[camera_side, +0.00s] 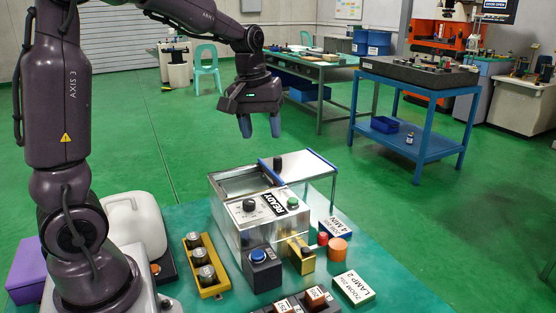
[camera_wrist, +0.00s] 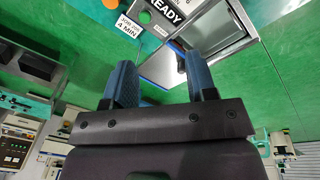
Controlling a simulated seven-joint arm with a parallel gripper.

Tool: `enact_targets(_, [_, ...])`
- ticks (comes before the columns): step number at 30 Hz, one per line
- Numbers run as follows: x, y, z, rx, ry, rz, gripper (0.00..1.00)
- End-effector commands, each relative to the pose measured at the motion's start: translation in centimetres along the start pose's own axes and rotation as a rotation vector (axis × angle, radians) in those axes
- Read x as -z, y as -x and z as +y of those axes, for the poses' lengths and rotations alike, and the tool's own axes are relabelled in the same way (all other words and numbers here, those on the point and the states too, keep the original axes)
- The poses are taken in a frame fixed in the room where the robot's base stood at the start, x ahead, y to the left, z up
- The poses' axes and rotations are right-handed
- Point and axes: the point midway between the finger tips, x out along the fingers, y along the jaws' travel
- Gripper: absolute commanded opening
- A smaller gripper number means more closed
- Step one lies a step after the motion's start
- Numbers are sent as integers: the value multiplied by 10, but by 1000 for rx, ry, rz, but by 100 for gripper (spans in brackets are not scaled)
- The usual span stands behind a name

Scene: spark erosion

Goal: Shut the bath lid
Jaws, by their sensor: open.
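The bath (camera_side: 228,213) is a silver metal box on the green bench, with its top partly open. The lid (camera_side: 312,164) is a flat shiny plate with a blue edge, slid out to the right on a frame beside the opening. A black knob (camera_side: 278,164) stands at the lid's left end. My gripper (camera_side: 260,134) points down in the air above and behind the bath, apart from the knob and empty, its blue fingers spread. In the wrist view my gripper (camera_wrist: 157,62) shows its two fingers apart, with the lid (camera_wrist: 163,68) partly between and beyond them.
A panel with a READY label (camera_side: 266,207) and a green button (camera_side: 293,203) fronts the bath. A blue-button box (camera_side: 262,268), yellow rack of cylinders (camera_side: 207,268), white canister (camera_side: 134,222) and orange cylinder (camera_side: 337,249) stand around it. Air around my gripper is clear.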

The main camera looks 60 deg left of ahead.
Motion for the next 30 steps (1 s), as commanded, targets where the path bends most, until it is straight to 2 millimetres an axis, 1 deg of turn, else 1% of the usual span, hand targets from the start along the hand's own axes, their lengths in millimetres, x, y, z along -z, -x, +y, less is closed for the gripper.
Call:
enact_targets(1, [24,-11,-3,24,134,-17,52])
enact_targets(3, [55,-23,-8,52,336,-30,52])
enact_targets(5, [81,-34,-14,80,520,-34,52])
enact_targets(6, [97,-42,-18,98,648,-34,52])
enact_targets(8, [121,-54,-25,126,848,-27,52])
enact_targets(9, [136,-61,-29,144,983,-20,52])
enact_targets(11, [154,-70,-32,163,1174,-3,52])
enact_targets(12, [164,-74,-33,173,1297,9,52])
enact_targets(13, [171,-75,-33,176,1384,21,52])
enact_targets(15, [182,-74,-29,173,1571,43,52])
enact_targets(17, [188,-64,-22,155,1708,59,52])
enact_targets(18, [191,-56,-18,138,1790,66,52])
enact_targets(19, [192,-52,-16,131,1845,66,52])
enact_targets(21, [190,-49,-14,136,1953,62,52])
enact_targets(25, [186,-50,-14,154,2070,62,52])
enact_targets(28, [186,-54,-14,155,2096,64,52])
enact_targets(30, [185,-61,-15,156,2097,64,52])
